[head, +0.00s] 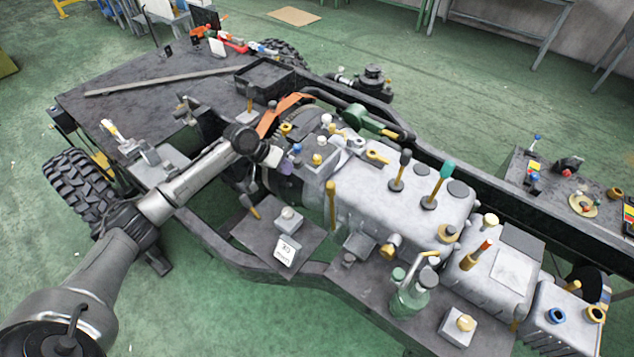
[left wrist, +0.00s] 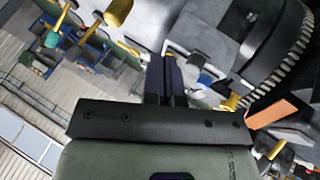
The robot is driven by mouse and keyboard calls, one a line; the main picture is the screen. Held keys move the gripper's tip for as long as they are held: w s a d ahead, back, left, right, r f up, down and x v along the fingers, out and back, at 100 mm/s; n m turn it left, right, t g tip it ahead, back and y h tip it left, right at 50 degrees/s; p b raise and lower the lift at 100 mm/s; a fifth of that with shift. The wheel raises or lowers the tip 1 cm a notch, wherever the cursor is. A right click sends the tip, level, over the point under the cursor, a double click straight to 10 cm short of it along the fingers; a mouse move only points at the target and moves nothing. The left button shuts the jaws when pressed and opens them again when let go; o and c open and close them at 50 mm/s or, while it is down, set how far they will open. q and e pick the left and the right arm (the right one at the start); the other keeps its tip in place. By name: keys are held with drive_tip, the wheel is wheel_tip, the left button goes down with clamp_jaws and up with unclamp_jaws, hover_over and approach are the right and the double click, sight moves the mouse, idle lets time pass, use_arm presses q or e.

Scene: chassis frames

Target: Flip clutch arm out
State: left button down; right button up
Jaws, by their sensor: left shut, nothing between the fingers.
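My left gripper (head: 286,166) reaches in from the left to the bell-shaped front of the grey gearbox housing (head: 385,195). Its dark fingers are together and empty; they also show in the left wrist view (left wrist: 165,78). Small levers and knobs with yellow tips stand around it, including a yellow-tipped lever (left wrist: 230,103) beside the fingers in the wrist view. I cannot tell for certain which one is the clutch arm, and the gripper hides part of the housing side. My right gripper is not in view.
A flat orange bar (head: 282,113) lies just behind the gripper. A yellow upright handle (head: 331,204) and a plate with a white labelled block (head: 287,251) are close by. Dark chassis rails (head: 455,165) flank the housing. The green floor (head: 215,318) is open in front.

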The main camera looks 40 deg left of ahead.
use_arm(q)
drive_tip(key=shift+w, duration=0.1)
idle(0.4)
drive_tip(key=w+d+f, duration=0.6)
drive_tip(key=d+f, duration=0.1)
drive_tip(key=shift+d+f, duration=0.2)
drive_tip(key=shift+d, duration=0.1)
idle(0.5)
